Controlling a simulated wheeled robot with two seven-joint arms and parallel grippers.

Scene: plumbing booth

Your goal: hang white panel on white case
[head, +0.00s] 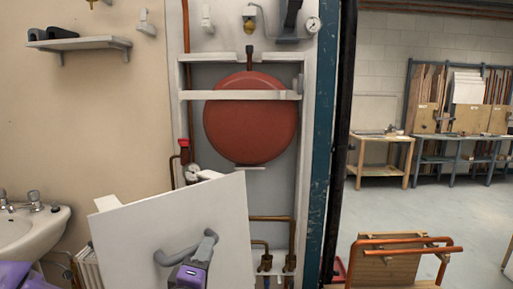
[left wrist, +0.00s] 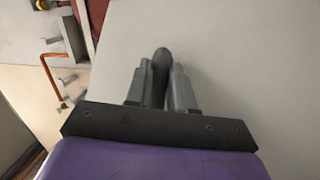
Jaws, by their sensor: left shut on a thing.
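The white panel (head: 135,240) is held tilted in front of the lower part of the white case (head: 184,85), apart from its upper frame as far as I can see. A grey curved handle (head: 175,255) is on the panel's front. My left gripper (head: 208,240) is shut on this handle. In the left wrist view the two fingers (left wrist: 160,85) close around the dark handle (left wrist: 161,62), with the panel (left wrist: 235,70) behind. The case is open and shows a red round tank (head: 250,120), a crossbar and copper pipes. The panel hides its lower left part. My right gripper is not in view.
A white sink (head: 32,232) stands at the left, under a wall shelf (head: 80,43). A blue post (head: 322,150) borders the case on the right. A wooden stand with copper pipe (head: 400,262) is at the lower right. Workbenches stand farther back, with open floor before them.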

